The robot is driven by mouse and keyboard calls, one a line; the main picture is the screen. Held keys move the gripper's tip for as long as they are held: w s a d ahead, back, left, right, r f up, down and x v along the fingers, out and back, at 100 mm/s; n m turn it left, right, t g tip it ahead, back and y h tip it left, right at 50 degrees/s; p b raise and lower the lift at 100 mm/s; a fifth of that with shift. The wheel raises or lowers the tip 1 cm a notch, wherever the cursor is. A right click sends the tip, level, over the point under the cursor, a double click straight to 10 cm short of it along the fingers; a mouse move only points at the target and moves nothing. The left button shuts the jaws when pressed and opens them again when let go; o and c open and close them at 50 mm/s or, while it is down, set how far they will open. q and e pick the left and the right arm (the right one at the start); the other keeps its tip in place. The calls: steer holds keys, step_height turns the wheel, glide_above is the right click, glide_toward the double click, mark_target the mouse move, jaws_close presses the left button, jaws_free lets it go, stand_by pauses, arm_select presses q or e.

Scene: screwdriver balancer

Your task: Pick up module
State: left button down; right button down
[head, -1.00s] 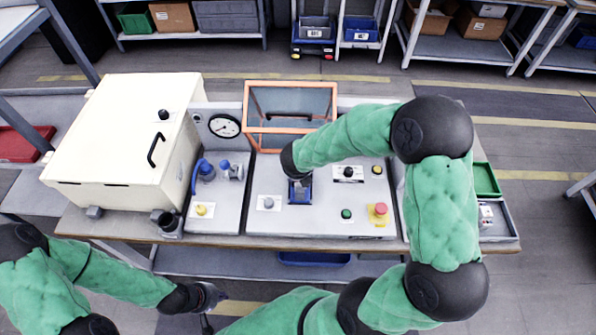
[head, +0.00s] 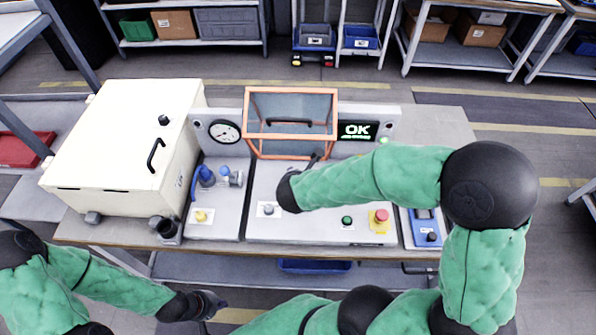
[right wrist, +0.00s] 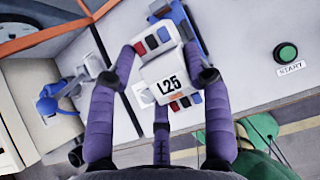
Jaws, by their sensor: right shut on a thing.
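The module (right wrist: 169,84), a white block marked L25 with red, dark and blue ports at its ends, is in my right gripper (right wrist: 160,58) in the right wrist view. The purple fingers with grey tips are closed on its sides. A blue holder (right wrist: 190,28) shows just behind it; I cannot tell whether the module still touches it. In the head view my right forearm hides the module and most of the right gripper. My left gripper (head: 210,303) hangs at the lower left, in front of the bench and away from the module; its finger opening is unclear.
A cream box (head: 125,150) stands at the left of the bench. An orange-framed guard (head: 290,115) is behind my right arm, beside a display (head: 357,131) reading OK. The green start button (right wrist: 287,53) and red stop button (head: 381,215) are close by. A blue unit (head: 425,226) sits farther right.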

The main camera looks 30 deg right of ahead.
steer(key=s+a+r+g+y+p, duration=0.1)
steer(key=s+a+p, duration=0.5)
steer(key=s, duration=0.9)
steer(key=shift+a+r+g+y, duration=0.3)
steer(key=shift+a+r+g, duration=0.45)
steer(key=shift+a, duration=0.85)
steer(key=shift+f, duration=0.25)
